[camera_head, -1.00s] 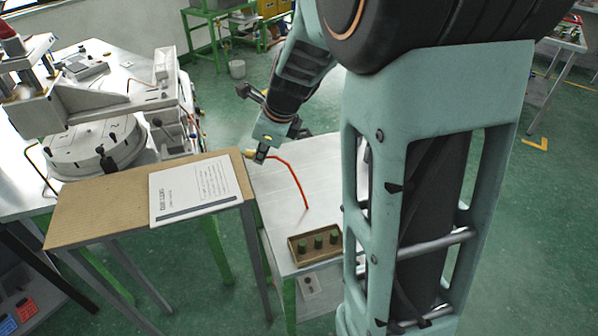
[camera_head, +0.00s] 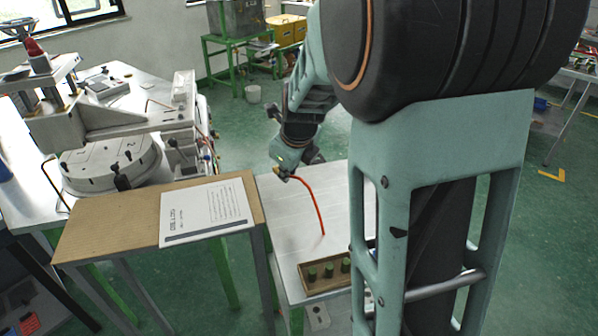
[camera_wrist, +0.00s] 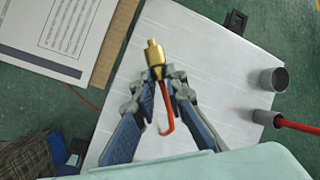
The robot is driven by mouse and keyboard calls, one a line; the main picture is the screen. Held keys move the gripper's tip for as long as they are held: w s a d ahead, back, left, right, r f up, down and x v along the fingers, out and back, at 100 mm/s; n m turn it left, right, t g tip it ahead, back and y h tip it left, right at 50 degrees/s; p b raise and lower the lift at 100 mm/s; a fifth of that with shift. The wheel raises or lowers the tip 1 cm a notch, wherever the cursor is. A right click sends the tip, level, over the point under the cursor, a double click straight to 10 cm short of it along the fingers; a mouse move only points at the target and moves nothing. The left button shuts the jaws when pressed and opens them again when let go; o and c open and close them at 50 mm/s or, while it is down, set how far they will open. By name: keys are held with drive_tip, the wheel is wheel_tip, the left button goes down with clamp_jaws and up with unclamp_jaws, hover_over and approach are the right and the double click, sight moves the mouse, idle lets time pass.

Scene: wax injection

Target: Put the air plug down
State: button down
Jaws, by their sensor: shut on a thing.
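The air plug (camera_wrist: 154,55) is a brass fitting on the end of a red hose (camera_head: 317,208). My gripper (camera_wrist: 160,84) is shut on the plug, with its brass tip sticking out past the fingers in the wrist view. In the head view my gripper (camera_head: 286,176) is at the far left part of the white table (camera_head: 285,220). The plug itself is hard to make out there. The red hose curves from the gripper down to the tabletop. I cannot tell whether the plug touches the table.
A tray (camera_head: 306,283) with several green pieces sits at the table's near edge. A paper sheet (camera_head: 205,212) lies on the brown board (camera_head: 110,232) to the left. Two grey cylinders, one upper (camera_wrist: 274,79), one lower (camera_wrist: 266,117), show at the right in the wrist view.

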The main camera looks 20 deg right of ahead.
drive_tip(key=w+d+f, duration=0.1)
drive_tip(key=d+f, duration=0.1)
drive_tip(key=d, duration=0.3)
drive_tip(key=b, duration=0.2)
hover_over(315, 197)
drive_tip(key=s, duration=0.2)
drive_tip(key=f, duration=0.5)
drive_tip(key=shift+w+a+f, duration=0.1)
drive_tip(key=shift+a+f, duration=0.1)
drive_tip(key=shift+f, duration=0.1)
drive_tip(key=shift+d+f, duration=0.1)
drive_tip(key=shift+f, duration=0.05)
wheel_tip(315, 197, down, 3)
drive_tip(key=shift+d+f+b, duration=0.1)
drive_tip(key=shift+f+b, duration=0.1)
drive_tip(key=shift+b, duration=0.15)
drive_tip(key=shift+f+b, duration=0.4)
drive_tip(key=shift+f, duration=0.1)
drive_tip(key=shift+f, duration=0.1)
drive_tip(key=c, duration=2)
unclamp_jaws()
